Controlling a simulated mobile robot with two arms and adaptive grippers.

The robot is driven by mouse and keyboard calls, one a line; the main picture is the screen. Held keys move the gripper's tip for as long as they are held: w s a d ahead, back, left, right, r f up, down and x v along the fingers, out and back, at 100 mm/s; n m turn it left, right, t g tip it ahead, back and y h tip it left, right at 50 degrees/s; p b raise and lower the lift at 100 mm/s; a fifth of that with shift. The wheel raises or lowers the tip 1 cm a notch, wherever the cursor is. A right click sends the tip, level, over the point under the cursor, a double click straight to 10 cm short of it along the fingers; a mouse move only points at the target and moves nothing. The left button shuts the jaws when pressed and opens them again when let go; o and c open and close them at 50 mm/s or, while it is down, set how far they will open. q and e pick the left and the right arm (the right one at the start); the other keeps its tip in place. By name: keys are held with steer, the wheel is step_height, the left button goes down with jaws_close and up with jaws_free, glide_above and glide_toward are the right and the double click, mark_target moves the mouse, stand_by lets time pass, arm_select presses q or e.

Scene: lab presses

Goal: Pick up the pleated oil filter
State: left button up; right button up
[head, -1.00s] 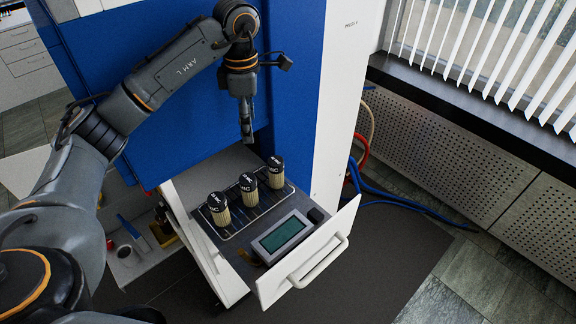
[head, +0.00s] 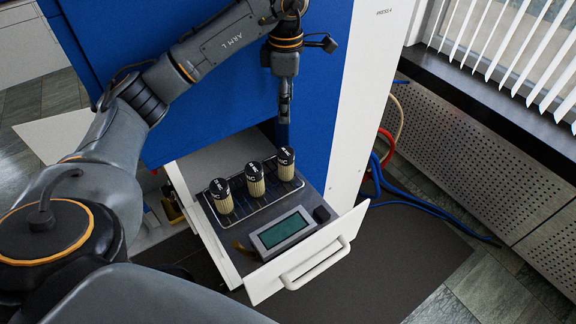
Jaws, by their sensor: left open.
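Three pleated oil filters stand upright in a row on a wire rack in the open drawer. Each has a black cap with white lettering and a cream pleated body. They are the left filter (head: 221,196), the middle filter (head: 255,179) and the right filter (head: 286,164). My left gripper (head: 284,142) points down just behind and above the right filter in the picture. It is open, seen edge-on, with nothing visible in it. I cannot tell how far its tips are from that filter's cap. My right gripper is out of view.
The drawer (head: 232,270) has a white front with a handle (head: 316,264) and holds a device with a green screen (head: 284,233). The blue and white press cabinet (head: 215,90) rises behind. Blue hoses (head: 420,205) lie on the floor at right.

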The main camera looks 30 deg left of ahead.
arm_select(q)
steer(key=f+b, duration=0.1)
steer(key=b, duration=0.8)
glide_above(286, 151)
step_height(286, 151, down, 8)
steer(key=shift+r, duration=0.1)
step_height(286, 151, down, 8)
steer(key=p, duration=0.2)
steer(key=shift+p, duration=0.35)
steer(key=shift+s+f+p, duration=0.1)
steer(key=shift+f+p, duration=0.45)
steer(key=shift+f, duration=0.15)
step_height(286, 151, down, 4)
steer(key=shift+s+r+p, duration=0.1)
steer(key=shift+r+p, duration=0.15)
steer(key=shift+p, duration=0.6)
steer(key=shift+f, duration=0.4)
steer(key=shift+c, duration=0.4)
